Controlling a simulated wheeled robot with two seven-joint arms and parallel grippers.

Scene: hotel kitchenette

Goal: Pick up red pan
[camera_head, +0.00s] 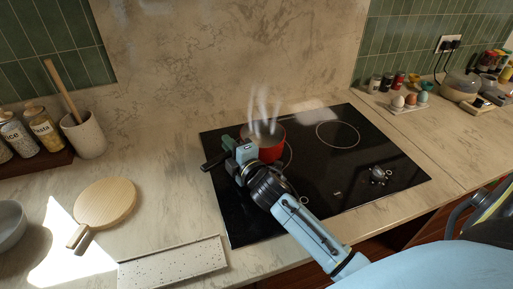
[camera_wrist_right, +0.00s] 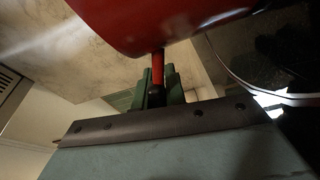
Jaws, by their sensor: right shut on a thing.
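The red pan (camera_head: 271,152) sits at the left part of the black cooktop in the head view, with steam rising above it. Its handle points left, and the dark handle end (camera_head: 212,162) shows past my gripper. My right gripper (camera_head: 235,147) is shut on the handle beside the pan's left side. In the right wrist view, the pan's red underside (camera_wrist_right: 160,22) fills the top, and its red and black handle (camera_wrist_right: 157,75) runs between the green fingers of my right gripper (camera_wrist_right: 157,90). I cannot tell whether the pan touches the cooktop. My left gripper is not in view.
The black cooktop (camera_head: 325,180) is clear right of the pan except for a small item (camera_head: 379,175). A round wooden board (camera_head: 106,203), a speckled board (camera_head: 172,264) and a utensil crock (camera_head: 85,134) are at left. An egg holder (camera_head: 408,106) and jars stand at back right.

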